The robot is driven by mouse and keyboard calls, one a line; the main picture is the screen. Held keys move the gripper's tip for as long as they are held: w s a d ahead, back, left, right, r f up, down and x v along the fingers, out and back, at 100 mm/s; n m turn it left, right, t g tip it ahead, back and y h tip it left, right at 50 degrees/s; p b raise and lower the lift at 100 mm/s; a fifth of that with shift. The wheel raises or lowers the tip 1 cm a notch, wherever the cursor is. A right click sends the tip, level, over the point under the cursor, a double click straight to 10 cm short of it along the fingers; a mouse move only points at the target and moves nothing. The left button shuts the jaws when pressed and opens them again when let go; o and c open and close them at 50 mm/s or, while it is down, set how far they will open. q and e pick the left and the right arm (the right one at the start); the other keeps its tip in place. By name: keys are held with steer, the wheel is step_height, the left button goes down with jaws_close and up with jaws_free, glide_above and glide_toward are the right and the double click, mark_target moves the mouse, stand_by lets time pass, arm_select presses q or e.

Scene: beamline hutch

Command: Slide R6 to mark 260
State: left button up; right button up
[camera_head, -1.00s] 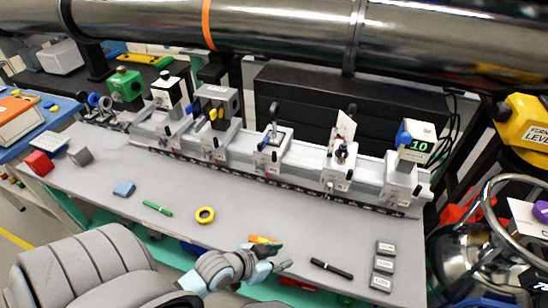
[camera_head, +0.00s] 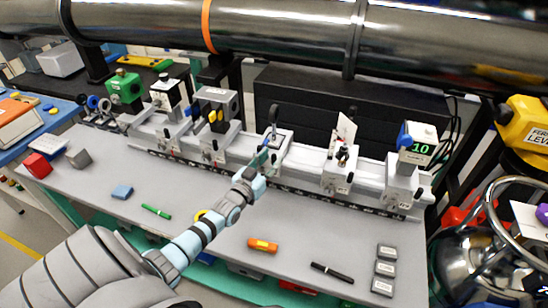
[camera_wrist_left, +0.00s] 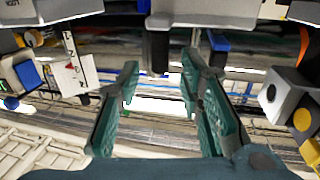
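A pale rail (camera_head: 305,180) runs along the back of the grey bench, with several carriages on it. Their labels are too small for me to tell which is R6. My left gripper (camera_head: 264,158) is at the front of the middle carriage (camera_head: 283,143), which carries a dark upright post and is partly hidden by the gripper. In the left wrist view the green fingers of the left gripper (camera_wrist_left: 166,78) are apart, with the dark post (camera_wrist_left: 158,50) showing beyond the gap. I cannot tell whether they touch the carriage. The scale marks are not readable. My right gripper is out of view.
The carriage with a white card (camera_head: 342,135) stands right of the gripper. A carriage with a grey block (camera_head: 217,103) stands left. An orange tool (camera_head: 262,245), black pen (camera_head: 332,272) and green pen (camera_head: 156,211) lie on the bench. A large metal pipe (camera_head: 290,32) crosses above.

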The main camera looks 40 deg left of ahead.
mark_target(272, 150)
arm_select(q)
steer(key=shift+w+a+f+b, duration=0.1)
steer(key=shift+w+f+b, duration=0.2)
steer(key=shift+w, duration=0.1)
steer(key=shift+w+a+f+b, duration=0.1)
steer(key=shift+w+f+b, duration=0.05)
steer(key=shift+w+b, duration=0.2)
steer(key=shift+w+r, duration=0.15)
steer(key=shift+w, duration=0.4)
steer(key=shift+r, duration=0.2)
steer(key=shift+c, duration=0.9)
jaws_close()
